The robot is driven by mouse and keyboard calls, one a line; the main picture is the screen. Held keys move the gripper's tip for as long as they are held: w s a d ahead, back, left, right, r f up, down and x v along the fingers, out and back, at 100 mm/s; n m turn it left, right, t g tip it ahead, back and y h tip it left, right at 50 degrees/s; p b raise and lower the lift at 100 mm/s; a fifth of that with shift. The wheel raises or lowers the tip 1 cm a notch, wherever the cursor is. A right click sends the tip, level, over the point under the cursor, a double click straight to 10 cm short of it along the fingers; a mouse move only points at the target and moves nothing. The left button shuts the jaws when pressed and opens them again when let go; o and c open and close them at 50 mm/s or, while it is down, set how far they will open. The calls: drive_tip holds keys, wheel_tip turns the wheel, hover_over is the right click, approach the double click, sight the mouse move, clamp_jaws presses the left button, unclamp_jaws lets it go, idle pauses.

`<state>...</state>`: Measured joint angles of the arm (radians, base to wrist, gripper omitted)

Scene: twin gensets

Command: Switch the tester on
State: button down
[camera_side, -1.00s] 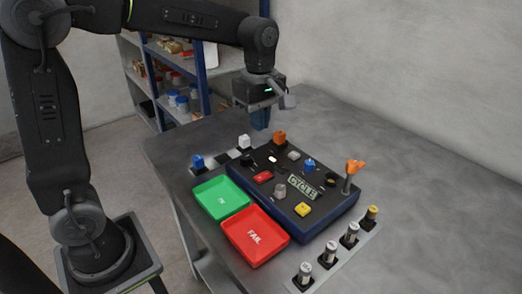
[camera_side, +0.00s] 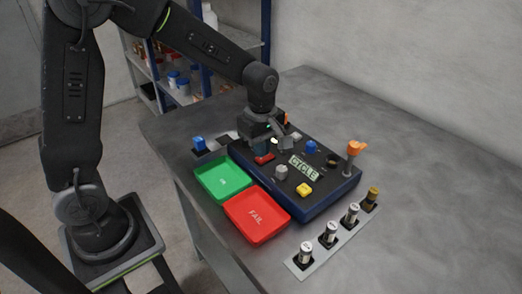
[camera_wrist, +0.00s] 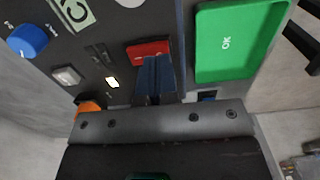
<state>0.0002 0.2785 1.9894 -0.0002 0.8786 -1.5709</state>
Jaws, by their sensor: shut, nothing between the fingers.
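The tester (camera_side: 325,196) is a dark panel on a blue base, with a pale green display (camera_side: 303,168) reading CYCLE. A red rocker switch (camera_side: 264,158) sits near its left edge; it also shows in the wrist view (camera_wrist: 146,49). My gripper (camera_side: 261,149) is shut and empty, pointing down low over the panel beside the red switch. In the wrist view its blue fingers (camera_wrist: 156,72) overlap the switch's edge. I cannot tell whether they touch it. A small white light (camera_wrist: 111,82) glows on the panel.
A green OK tray (camera_side: 224,180) and a red FAIL tray (camera_side: 257,218) lie along the tester's left side. The panel carries a blue knob (camera_side: 311,147), a yellow button (camera_side: 304,190) and an orange-topped lever (camera_side: 355,148). Several cylinders stand in a strip (camera_side: 318,255) in front.

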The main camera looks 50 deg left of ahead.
drive_tip(key=shift+f, duration=0.7)
drive_tip(key=shift+s+f, duration=0.1)
drive_tip(key=shift+f, duration=0.15)
drive_tip(key=shift+w+r, duration=0.3)
drive_tip(key=shift+w, duration=0.5)
